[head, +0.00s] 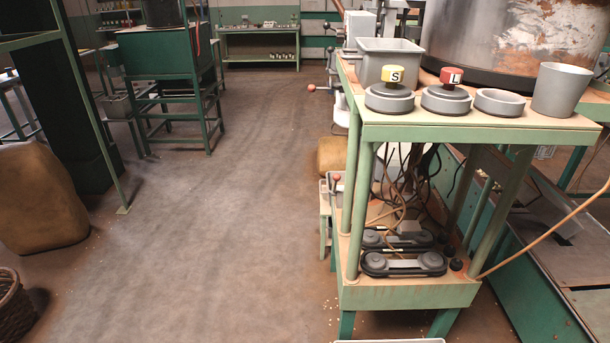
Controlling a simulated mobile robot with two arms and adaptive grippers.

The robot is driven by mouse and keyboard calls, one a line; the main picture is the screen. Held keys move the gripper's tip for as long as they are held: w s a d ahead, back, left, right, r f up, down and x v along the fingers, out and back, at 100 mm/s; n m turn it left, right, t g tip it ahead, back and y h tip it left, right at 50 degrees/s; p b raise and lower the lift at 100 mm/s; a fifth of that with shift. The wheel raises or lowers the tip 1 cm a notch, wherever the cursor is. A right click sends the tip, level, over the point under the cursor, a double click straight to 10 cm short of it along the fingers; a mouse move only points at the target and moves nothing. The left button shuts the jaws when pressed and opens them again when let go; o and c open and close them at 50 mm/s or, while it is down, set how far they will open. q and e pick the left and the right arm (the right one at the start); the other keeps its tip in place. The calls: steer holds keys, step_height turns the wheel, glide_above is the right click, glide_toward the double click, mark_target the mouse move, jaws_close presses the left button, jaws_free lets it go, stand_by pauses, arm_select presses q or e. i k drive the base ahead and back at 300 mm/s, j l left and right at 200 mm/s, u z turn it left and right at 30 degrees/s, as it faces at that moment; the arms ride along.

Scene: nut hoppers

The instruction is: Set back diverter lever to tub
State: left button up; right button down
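A lever with a red ball knob (312,88) sticks out to the left from the grey machinery behind the green table. A second small red knob (336,177) shows lower down, by a small grey bin (328,192) at the table's left side. I cannot tell which of these is the back diverter lever, or how either is set. A grey rectangular tub (375,66) stands on the back left of the tabletop. Neither of my grippers is in view.
The green table (480,132) at right holds round grey dishes, S (391,75) and L (453,76) knobs and a grey cup (561,90). A large drum (508,30) stands behind. The middle floor (220,200) is clear.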

mark_target(337, 177)
steer(key=i+j+u, duration=0.1)
steer(key=i, duration=0.25)
steer(key=i+j+u, duration=0.1)
steer(key=i+j, duration=0.2)
steer(key=i+j+u, duration=0.1)
steer(key=i, duration=0.35)
